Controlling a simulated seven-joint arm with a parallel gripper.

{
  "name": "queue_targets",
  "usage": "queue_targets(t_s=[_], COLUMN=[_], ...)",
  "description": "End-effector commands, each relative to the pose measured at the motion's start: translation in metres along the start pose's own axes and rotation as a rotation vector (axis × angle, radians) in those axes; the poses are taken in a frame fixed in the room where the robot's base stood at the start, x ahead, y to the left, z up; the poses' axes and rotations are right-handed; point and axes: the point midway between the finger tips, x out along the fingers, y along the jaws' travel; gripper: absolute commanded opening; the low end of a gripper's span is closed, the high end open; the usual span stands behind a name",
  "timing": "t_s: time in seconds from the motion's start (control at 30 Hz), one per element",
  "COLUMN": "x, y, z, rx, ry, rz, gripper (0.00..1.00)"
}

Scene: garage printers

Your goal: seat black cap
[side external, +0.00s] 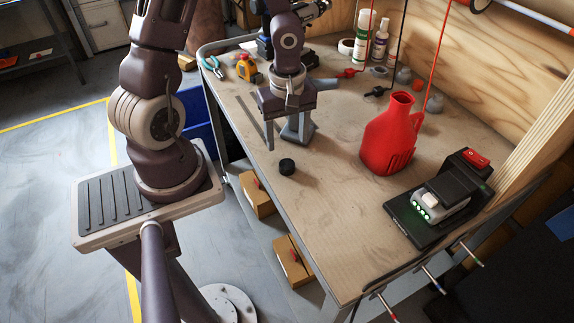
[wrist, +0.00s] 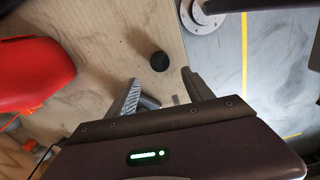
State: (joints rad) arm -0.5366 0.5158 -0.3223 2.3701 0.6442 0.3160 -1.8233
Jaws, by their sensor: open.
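A small round black cap (side external: 287,166) lies on the workbench near its left edge; it also shows in the wrist view (wrist: 159,61). My gripper (side external: 286,142) is open and empty, with its fingertips above the bench, close to the cap but apart from it. In the wrist view the cap sits just beyond the gap between my fingertips (wrist: 160,78). A red jug (side external: 392,140) stands upright to the right, its open mouth uncovered at the top. Part of the jug (wrist: 35,75) shows at the left of the wrist view.
A black charger holding a grey battery (side external: 445,203) is at the right. A grey object behind my gripper is partly hidden. The bench between cap and jug is clear.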

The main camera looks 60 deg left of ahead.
Motion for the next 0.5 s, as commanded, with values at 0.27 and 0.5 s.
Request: queue_targets(t_s=[0.27,0.5], x=[0.038,0.080], y=[-0.001,-0.001], z=[0.005,0.005], rx=[-0.072,-0.070], ry=[-0.039,-0.037], rz=[-0.013,-0.014], gripper=[0.60,0.60])
